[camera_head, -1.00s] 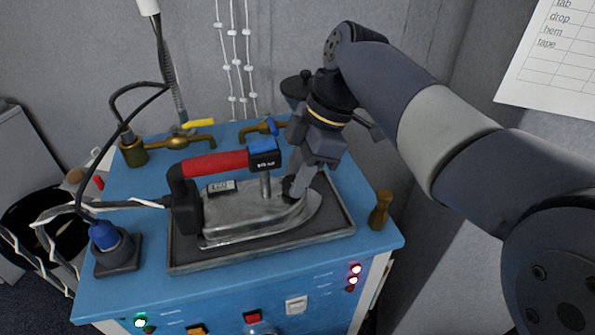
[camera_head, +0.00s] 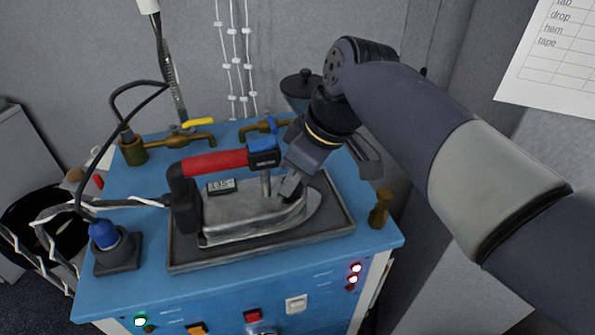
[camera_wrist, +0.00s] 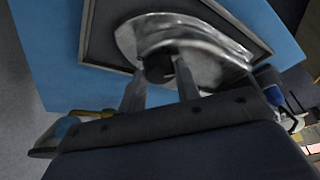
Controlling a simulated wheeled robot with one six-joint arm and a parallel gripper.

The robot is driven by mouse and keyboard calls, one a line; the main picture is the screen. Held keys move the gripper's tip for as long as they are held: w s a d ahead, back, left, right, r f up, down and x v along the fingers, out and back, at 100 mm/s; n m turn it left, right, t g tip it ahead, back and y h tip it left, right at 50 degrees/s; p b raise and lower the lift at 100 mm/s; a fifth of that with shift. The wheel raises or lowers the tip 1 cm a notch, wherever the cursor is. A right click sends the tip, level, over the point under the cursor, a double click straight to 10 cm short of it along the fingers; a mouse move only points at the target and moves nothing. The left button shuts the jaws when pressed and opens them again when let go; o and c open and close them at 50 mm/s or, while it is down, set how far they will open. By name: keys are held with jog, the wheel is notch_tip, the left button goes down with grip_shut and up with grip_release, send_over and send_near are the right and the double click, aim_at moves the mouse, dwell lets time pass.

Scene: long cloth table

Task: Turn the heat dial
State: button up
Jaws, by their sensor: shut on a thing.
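The iron (camera_head: 235,215) has a silver body, a red and black handle and a blue-topped block at the handle's front. It rests in a dark tray (camera_head: 215,262) on the blue table top. My gripper (camera_head: 291,188) reaches down to the iron's front right part, tilted. In the wrist view the heat dial (camera_wrist: 158,68), a dark round knob on the silver body, sits between the two fingertips of my gripper (camera_wrist: 159,88), which is shut on it. In the head view the fingers hide the dial. A small display (camera_head: 221,186) shows digits too small to read surely.
Brass valves with a yellow lever (camera_head: 198,122) and a blue lever (camera_head: 271,124) stand at the back. A brass post (camera_head: 379,208) stands right of the tray. A blue plug on a dark base (camera_head: 117,252) is at left. Cables run from the iron's rear.

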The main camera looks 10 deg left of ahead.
jog(key=shift+s+m+t, duration=0.1)
jog(key=shift+m+t, duration=0.3)
jog(key=shift+m, duration=0.7)
jog(key=o, duration=1)
jog(key=shift+r, duration=0.1)
jog(key=p+v, duration=0.1)
jog(key=v, duration=0.9)
jog(key=shift+s+r, duration=0.15)
jog(key=shift+r, duration=0.2)
jog(key=shift+h, duration=0.3)
